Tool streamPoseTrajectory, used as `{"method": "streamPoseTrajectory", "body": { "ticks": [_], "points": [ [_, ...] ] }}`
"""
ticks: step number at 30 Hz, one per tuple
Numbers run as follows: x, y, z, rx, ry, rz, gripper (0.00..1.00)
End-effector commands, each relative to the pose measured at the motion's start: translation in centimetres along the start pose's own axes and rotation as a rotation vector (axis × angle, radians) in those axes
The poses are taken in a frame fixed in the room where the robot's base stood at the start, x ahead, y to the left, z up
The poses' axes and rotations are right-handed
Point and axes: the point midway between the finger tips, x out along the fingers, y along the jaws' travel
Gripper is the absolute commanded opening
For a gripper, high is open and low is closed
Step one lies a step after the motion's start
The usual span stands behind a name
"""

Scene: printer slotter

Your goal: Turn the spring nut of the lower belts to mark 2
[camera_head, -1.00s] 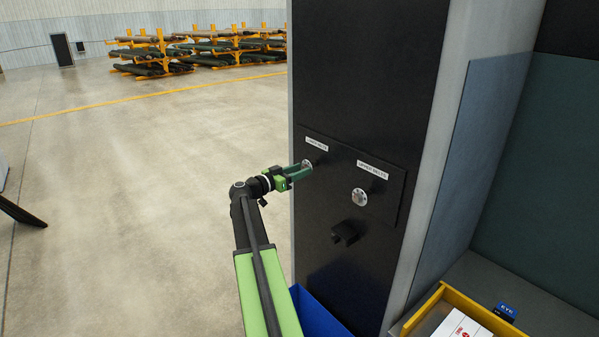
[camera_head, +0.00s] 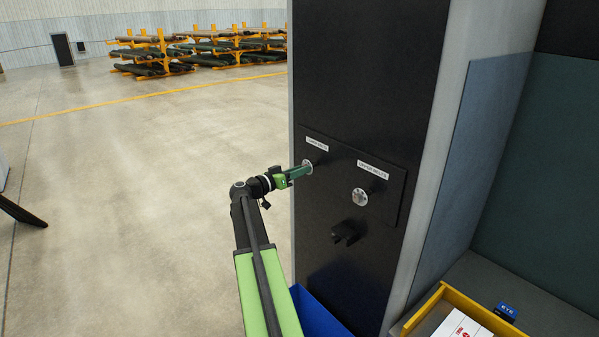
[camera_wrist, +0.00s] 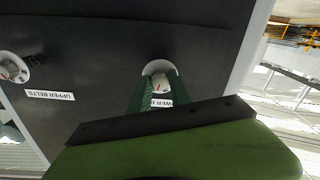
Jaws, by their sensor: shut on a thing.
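The lower belts spring nut (camera_head: 307,166) is a small pale knob on the black machine column, under its white label (camera_head: 317,144). My gripper (camera_head: 301,171) reaches it from the left, with its green fingers shut on the nut. In the wrist view the nut (camera_wrist: 160,82) sits between the tips of my gripper (camera_wrist: 160,92), with a pale round dial behind it. A finger partly covers the lower belts label there. A small red mark shows on the nut, but the mark numbers are too small to read.
The upper belts nut (camera_head: 360,197) with its dial is to the right on the same plate; it also shows in the wrist view (camera_wrist: 12,68). A black block (camera_head: 346,232) sticks out below. A blue bin (camera_head: 318,314) and a yellow tray (camera_head: 443,290) stand lower down.

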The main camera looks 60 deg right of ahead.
Motion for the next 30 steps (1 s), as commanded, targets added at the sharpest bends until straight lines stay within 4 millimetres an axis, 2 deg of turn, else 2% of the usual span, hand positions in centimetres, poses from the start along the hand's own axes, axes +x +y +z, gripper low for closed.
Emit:
{"method": "streamPoseTrajectory", "body": {
  "ticks": [15,21,30],
  "points": [
    [0.05,0.03,-0.06,-0.439,0.001,-0.001,0.0],
    [0.06,0.05,-0.07,-0.555,0.002,0.0,0.0],
    [0.08,0.06,-0.08,-0.64,0.002,0.0,0.0]
  ]
}}
